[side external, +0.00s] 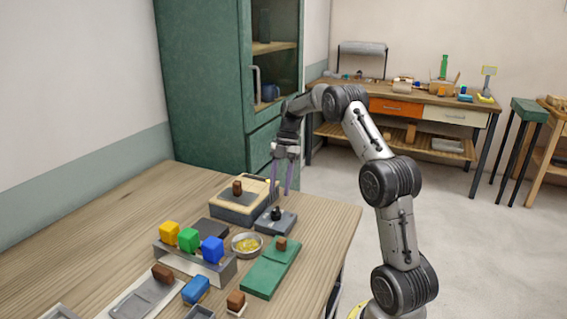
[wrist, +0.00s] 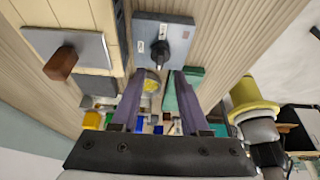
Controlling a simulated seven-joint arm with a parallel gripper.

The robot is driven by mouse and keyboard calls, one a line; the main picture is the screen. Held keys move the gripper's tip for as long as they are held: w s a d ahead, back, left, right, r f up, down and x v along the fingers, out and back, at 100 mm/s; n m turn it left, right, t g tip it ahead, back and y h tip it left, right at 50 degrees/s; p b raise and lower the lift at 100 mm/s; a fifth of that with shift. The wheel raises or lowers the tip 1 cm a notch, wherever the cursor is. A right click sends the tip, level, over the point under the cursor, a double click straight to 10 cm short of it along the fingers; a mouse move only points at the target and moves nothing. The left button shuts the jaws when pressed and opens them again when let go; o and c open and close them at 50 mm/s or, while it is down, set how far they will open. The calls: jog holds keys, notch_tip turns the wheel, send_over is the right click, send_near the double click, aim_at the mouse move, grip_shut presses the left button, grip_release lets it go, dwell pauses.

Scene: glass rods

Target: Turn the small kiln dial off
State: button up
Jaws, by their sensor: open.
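A grey control box (side external: 275,221) stands near the table's right edge, with a black dial (side external: 276,213) on top. In the wrist view the box (wrist: 170,22) lies just beyond my fingertips. The lettering is too small to read. My gripper (side external: 282,189) is open and empty, pointing down above and slightly behind the box. In the wrist view the fingers (wrist: 159,75) are apart, one on each side below the dial, not touching it.
A cream and grey kiln-like box (side external: 235,211) with a brown knob (side external: 237,187) stands close behind the control box. A bowl (side external: 246,244), green board (side external: 270,270) and colored blocks on a rack (side external: 190,262) are in front. Table space is free at left.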

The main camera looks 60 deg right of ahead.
jog(key=v, duration=0.8)
jog(key=shift+d+r, duration=0.15)
jog(key=shift+r, duration=0.2)
